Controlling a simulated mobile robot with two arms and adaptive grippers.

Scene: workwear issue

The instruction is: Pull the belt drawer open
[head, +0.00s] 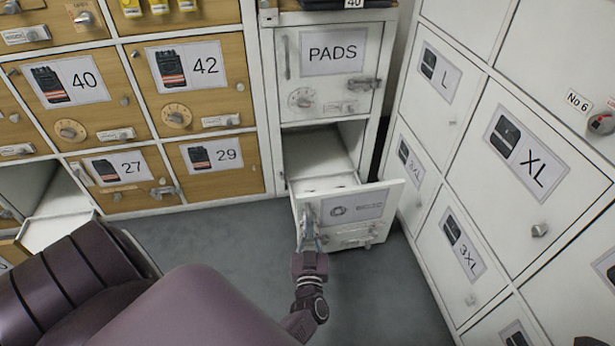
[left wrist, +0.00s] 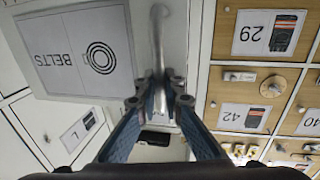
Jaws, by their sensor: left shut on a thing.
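The belt drawer (head: 370,234) is the white low drawer under the PADS door in the head view. It stands pulled out from its cabinet, with its front well forward of the frame. Its label carries a coiled belt picture and reads BELTS in the left wrist view (left wrist: 75,55), where it shows upside down. My left gripper (head: 309,236) is at the left side of the drawer front, shut on the drawer's upright handle (left wrist: 158,35). The fingers (left wrist: 160,100) close around the handle's near part and hide some of it. My right gripper is not in view.
The PADS door (head: 334,80) above is shut. White size lockers (head: 447,235) stand close on the right. Wooden numbered lockers (head: 215,165) stand on the left, with an open white compartment (head: 58,200) at far left. Grey floor (head: 390,295) lies clear before the drawer.

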